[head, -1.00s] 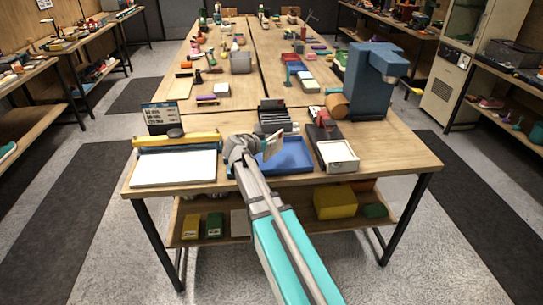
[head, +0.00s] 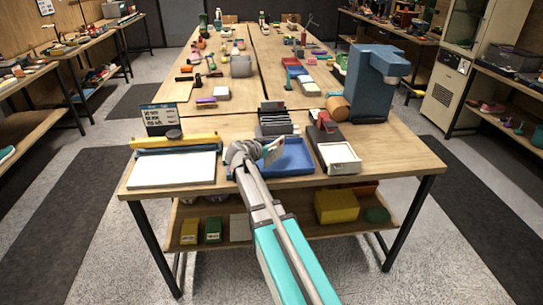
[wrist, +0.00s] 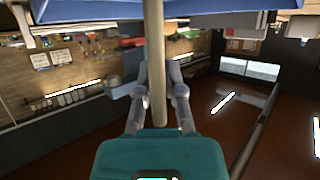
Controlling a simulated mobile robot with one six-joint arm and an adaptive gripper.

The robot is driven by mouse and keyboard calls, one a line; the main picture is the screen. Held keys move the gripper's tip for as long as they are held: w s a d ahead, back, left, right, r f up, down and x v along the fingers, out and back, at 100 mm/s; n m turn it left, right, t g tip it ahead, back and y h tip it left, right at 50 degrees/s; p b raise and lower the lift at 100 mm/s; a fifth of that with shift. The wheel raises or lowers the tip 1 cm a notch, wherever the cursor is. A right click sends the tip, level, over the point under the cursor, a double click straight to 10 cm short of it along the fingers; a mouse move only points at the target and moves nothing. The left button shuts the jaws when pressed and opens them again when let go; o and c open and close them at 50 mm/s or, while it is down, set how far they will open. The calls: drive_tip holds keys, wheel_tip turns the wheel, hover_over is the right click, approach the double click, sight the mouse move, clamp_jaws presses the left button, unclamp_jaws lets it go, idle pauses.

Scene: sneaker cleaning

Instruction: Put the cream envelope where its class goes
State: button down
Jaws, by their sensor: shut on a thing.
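The cream envelope (head: 274,151) is in my gripper (head: 252,152), tilted, with a small reddish mark on its face. In the head view it is in front of the blue tray (head: 296,160) and hides part of it. I cannot tell how high above the tray it is. In the wrist view the envelope (wrist: 154,40) shows edge-on as a narrow beige strip between the two grey fingers of my gripper (wrist: 158,90). Behind the tray stands a dark slotted rack (head: 277,124). Its slots are too small to read.
A white open tray (head: 341,160) is right of the blue tray. A white board with a yellow bar (head: 172,171) lies left. A small sign (head: 160,116) stands behind it. A large blue machine (head: 370,85) stands at the right. Yellow boxes (head: 336,206) sit on the lower shelf.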

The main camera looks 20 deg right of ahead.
drive_tip(key=shift+f+b, duration=0.35)
drive_tip(key=shift+f, duration=0.35)
drive_tip(key=shift+f, duration=0.1)
drive_tip(key=c, duration=0.8)
unclamp_jaws()
drive_tip(key=shift+o, duration=0.2)
drive_tip(key=shift+s+a+r+p, duration=0.3)
drive_tip(key=shift+a+r+p, duration=0.05)
drive_tip(key=shift+a+r, duration=0.1)
drive_tip(key=p+v, duration=0.4)
drive_tip(key=v, duration=0.6)
drive_tip(key=shift+a, duration=0.35)
drive_tip(key=shift+s, duration=0.2)
